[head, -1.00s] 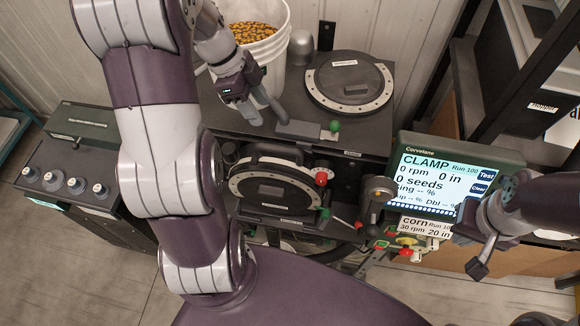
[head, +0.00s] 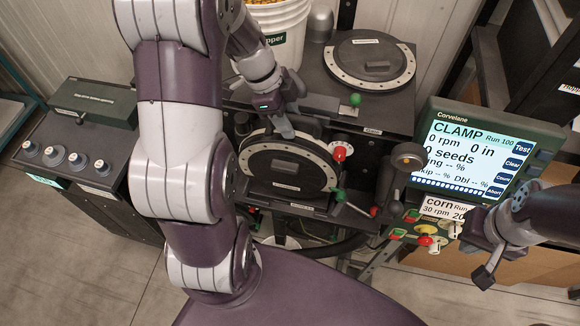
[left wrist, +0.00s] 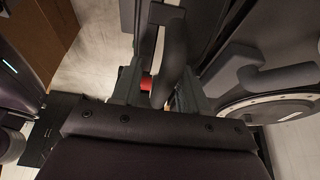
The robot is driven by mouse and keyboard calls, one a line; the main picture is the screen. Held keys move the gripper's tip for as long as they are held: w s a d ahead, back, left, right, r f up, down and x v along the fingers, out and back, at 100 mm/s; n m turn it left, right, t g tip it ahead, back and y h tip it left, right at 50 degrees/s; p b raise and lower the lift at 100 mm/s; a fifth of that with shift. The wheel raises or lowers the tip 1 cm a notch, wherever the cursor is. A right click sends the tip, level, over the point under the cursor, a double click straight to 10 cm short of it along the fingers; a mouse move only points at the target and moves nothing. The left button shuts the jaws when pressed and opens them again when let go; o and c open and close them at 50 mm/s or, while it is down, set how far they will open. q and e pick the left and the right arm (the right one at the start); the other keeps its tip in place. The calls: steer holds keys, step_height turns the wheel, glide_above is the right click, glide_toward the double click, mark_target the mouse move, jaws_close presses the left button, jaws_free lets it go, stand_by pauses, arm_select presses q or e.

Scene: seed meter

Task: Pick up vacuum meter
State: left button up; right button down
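One vacuum meter, a dark disc with a pale, marked rim (head: 285,168), stands upright in the front of the test stand. It also shows at the right of the left wrist view (left wrist: 262,105). A similar disc (head: 370,66) lies flat on the stand's top. My left gripper (head: 285,128) is at the upper edge of the upright meter. In the left wrist view its fingers (left wrist: 160,92) are apart, with a dark grey bar (left wrist: 172,55) between them. Contact with the bar is unclear. My right gripper (head: 484,266) is below the display, its fingers unclear.
A display reading CLAMP (head: 475,160) stands at the right. A red knob (head: 339,154) and a green knob (head: 355,100) stick out near the meter. A white bucket (head: 285,40) is behind. A control box (head: 75,160) is at the left.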

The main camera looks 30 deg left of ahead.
arm_select(q)
steer(key=shift+w, duration=0.15)
steer(key=c, duration=0.5)
steer(key=shift+w+f, duration=0.15)
jaws_close()
steer(key=shift+s+f, duration=0.1)
steer(key=shift+s, duration=0.1)
